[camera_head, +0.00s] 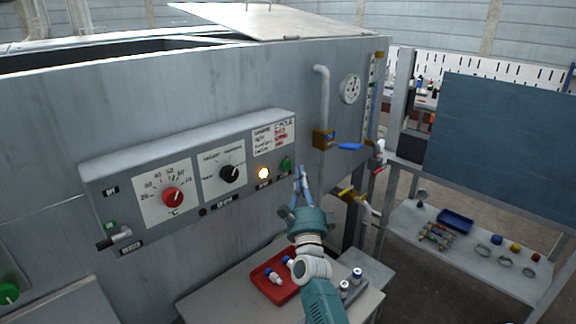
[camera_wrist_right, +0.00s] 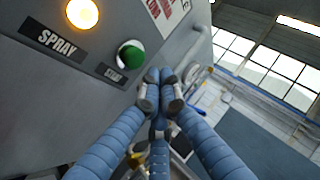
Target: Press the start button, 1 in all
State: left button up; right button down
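The start button (camera_head: 286,164) is a round green button at the right end of the grey control panel (camera_head: 190,160). In the right wrist view the green button (camera_wrist_right: 131,54) sits in a pale collar above a dark label reading START (camera_wrist_right: 113,75). My right gripper (camera_head: 301,172) is in front of the panel's right end, just right of the button in the head view. Its blue fingers come together at the tips (camera_wrist_right: 160,88), with nothing seen between them. In the wrist view the tips are right of and below the button, apart from it. My left gripper is not in view.
A lit yellow lamp (camera_head: 263,173) labelled SPRAY is left of the button. Red (camera_head: 172,197) and black (camera_head: 229,173) knobs are farther left. Blue-handled (camera_head: 350,146) valve and pipes stand right. A red tray (camera_head: 277,284) lies on the table below.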

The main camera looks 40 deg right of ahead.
jog(key=shift+s+d+r+p, duration=0.15)
jog(key=shift+s+p, duration=0.2)
jog(key=shift+s, duration=1.45)
